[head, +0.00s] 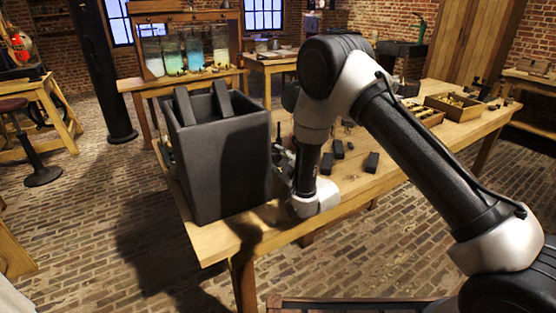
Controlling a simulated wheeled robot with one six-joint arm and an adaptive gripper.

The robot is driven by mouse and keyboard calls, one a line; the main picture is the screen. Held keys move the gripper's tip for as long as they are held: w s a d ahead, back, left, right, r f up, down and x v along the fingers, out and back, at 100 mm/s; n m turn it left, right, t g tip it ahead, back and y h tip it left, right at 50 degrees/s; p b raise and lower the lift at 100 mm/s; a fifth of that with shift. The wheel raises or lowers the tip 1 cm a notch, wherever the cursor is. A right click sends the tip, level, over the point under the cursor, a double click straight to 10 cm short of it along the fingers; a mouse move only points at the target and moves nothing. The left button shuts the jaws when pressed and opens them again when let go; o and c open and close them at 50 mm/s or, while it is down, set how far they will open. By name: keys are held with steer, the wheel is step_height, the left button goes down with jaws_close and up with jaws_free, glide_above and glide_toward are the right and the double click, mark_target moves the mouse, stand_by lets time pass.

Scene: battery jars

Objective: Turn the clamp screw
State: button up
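I cannot make out the clamp screw; it is too small or hidden. My arm reaches over the wooden table (232,233). My gripper (279,150) is small and dark, close to the right side of a large black open-topped box (220,165). My own wrist partly covers the gripper, so I cannot tell whether its fingers are open or shut, or whether they touch anything. Two black slabs (223,99) stick up out of the box.
Several small black blocks (372,162) and small metal pieces lie on the table behind my arm. Wooden trays (455,107) stand at its far right end. A wooden case of glass jars (195,50) stands on a bench behind. The brick floor at left is mostly clear.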

steer(key=c, duration=0.7)
steer(key=shift+m, duration=3)
steer(key=o, duration=1)
steer(key=shift+o, duration=0.2)
